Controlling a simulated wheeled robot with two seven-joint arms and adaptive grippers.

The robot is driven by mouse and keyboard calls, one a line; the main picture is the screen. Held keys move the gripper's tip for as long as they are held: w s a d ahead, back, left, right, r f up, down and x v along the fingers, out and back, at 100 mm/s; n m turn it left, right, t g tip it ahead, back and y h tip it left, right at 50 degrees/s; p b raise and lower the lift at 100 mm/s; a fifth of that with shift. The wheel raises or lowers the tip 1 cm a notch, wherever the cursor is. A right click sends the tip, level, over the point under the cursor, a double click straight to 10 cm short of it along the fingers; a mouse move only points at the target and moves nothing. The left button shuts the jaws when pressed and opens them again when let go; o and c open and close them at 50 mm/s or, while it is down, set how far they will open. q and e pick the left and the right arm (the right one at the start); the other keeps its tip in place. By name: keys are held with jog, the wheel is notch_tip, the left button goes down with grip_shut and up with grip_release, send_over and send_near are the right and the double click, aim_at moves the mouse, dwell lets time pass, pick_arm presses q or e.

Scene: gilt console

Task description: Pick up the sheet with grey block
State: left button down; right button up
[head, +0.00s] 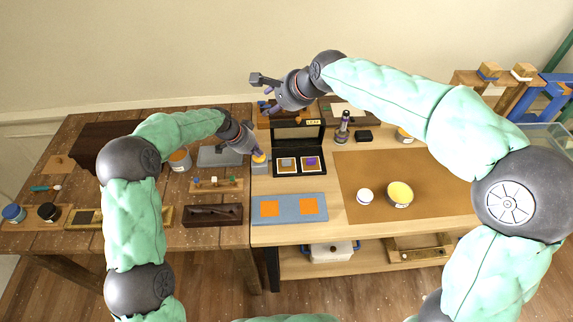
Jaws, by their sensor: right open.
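An open black case (298,174) stands on the light wooden table with its lid raised at the back. Two small sheets lie side by side in it: the left one carries a grey block (287,162), the right one a purple block (310,161). My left gripper (257,151) is just left of the case, close above a yellow-topped item (259,158); whether its fingers are apart or touch that item is too small to tell. My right gripper (262,93) is open and empty, raised above and behind the case. A blue-grey mat (290,198) with two orange squares lies in front of the case.
A brown mat (370,180) holds a white jar (365,196) and a yellow-topped tub (400,194). A dark wooden tray (212,215) and a small rack (215,185) sit on the darker left table.

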notch_tip(320, 180, up, 3)
jog(key=w+d+m, duration=0.2)
jog(key=w, duration=0.1)
jog(key=m+g+h, duration=0.4)
jog(key=g+h, duration=0.2)
jog(key=g, duration=0.1)
send_over(287, 161)
notch_tip(287, 161, down, 25)
jog(key=f, duration=0.6)
jog(key=shift+s+d, duration=0.15)
jog(key=shift+d, duration=0.05)
jog(key=shift+a+f, duration=0.15)
jog(key=shift+f, duration=1.3)
jog(key=shift+a+f, duration=0.1)
jog(key=shift+f, duration=1.35)
jog(key=c, duration=0.9)
